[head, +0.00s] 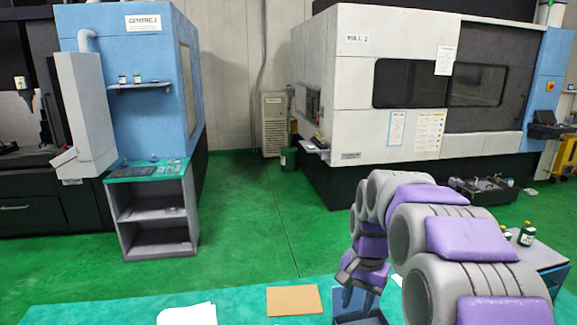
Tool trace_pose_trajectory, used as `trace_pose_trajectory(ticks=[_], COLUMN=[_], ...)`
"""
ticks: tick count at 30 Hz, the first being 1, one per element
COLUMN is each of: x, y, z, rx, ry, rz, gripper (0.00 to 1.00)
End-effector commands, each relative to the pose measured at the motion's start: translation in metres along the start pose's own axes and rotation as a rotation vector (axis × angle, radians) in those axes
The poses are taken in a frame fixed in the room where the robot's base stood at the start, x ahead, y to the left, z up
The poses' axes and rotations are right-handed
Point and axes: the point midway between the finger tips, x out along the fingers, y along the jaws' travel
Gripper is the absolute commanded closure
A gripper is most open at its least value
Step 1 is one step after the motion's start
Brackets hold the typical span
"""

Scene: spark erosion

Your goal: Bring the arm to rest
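My arm (440,235), grey with purple pads, arches in from the lower right of the head view and bends down at its far end. My gripper (358,298) points down over the near edge of the green-topped table (90,313). Its two fingers look apart, and I see nothing held between them. A dark blue open box (360,319) sits right under and behind the fingertips, partly cut off by the frame. I cannot tell whether the fingers touch it.
A brown board (293,300) and white paper (188,314) lie on the table left of my gripper. A grey side table (540,258) with bottles stands right of my arm. A grey shelf unit (152,215) and large machines stand beyond. Green floor (255,235) between them is clear.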

Motion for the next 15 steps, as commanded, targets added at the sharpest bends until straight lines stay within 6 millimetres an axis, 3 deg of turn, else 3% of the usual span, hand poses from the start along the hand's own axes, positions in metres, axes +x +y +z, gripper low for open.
trace_pose_trajectory(ticks=[1, 8, 15], x=[0.000, 0.007, 0.029], y=[0.008, 0.045, 0.090], z=[0.018, 0.089, 0.163], rx=[-0.031, -0.181, -0.330], ry=[-0.003, -0.017, -0.038], rz=[0.005, 0.029, 0.057], gripper=[0.62, 0.62, 0.62])
